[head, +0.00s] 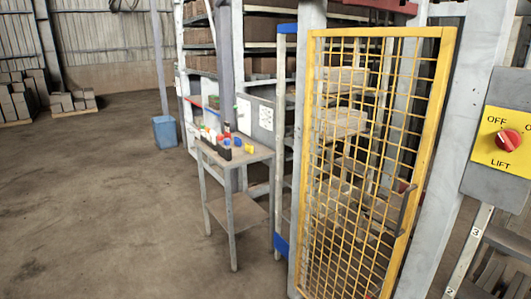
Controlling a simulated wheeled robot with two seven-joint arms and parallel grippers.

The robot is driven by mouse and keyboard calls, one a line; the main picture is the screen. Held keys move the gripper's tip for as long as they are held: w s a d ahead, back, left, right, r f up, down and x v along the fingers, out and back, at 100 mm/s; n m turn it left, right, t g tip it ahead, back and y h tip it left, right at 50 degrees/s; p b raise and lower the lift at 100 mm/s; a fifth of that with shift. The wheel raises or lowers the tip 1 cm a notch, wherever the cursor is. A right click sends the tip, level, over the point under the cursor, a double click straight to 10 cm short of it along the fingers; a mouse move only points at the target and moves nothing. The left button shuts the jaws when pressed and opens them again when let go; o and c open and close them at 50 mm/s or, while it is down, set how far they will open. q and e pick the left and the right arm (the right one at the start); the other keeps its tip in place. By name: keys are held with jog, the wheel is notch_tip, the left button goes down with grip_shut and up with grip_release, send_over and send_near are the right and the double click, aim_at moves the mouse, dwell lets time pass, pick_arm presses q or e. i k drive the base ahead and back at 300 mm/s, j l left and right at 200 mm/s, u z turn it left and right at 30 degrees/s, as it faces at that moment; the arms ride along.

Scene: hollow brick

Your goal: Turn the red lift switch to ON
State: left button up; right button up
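The red lift switch (508,140) is a round knob on a yellow plate (485,150) at the right edge of the head view. The plate reads OFF at upper left and LIFT below. The label at upper right is cut off by the frame after its first letter, O. A small pale mark on the knob seems to lean up and left, toward OFF, but it is too small to be sure. The plate sits on a grey box (483,185) beside a pale post. Neither of my grippers is in view.
A yellow mesh gate (318,170) stands left of the switch, in front of shelving. A small metal table (240,157) with bottles stands left of the gate, with a blue bin (165,132) behind. Open floor (100,200) fills the left.

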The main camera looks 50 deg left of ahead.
aim_at(509, 140)
jog(key=j+u, duration=0.2)
jog(key=j, duration=0.4)
jog(key=j+u, duration=0.2)
jog(key=j, duration=0.35)
jog(key=i+j+u, duration=0.15)
jog(key=j, duration=0.4)
jog(key=i+j+u, duration=0.2)
jog(key=j, duration=0.4)
jog(key=k, duration=0.1)
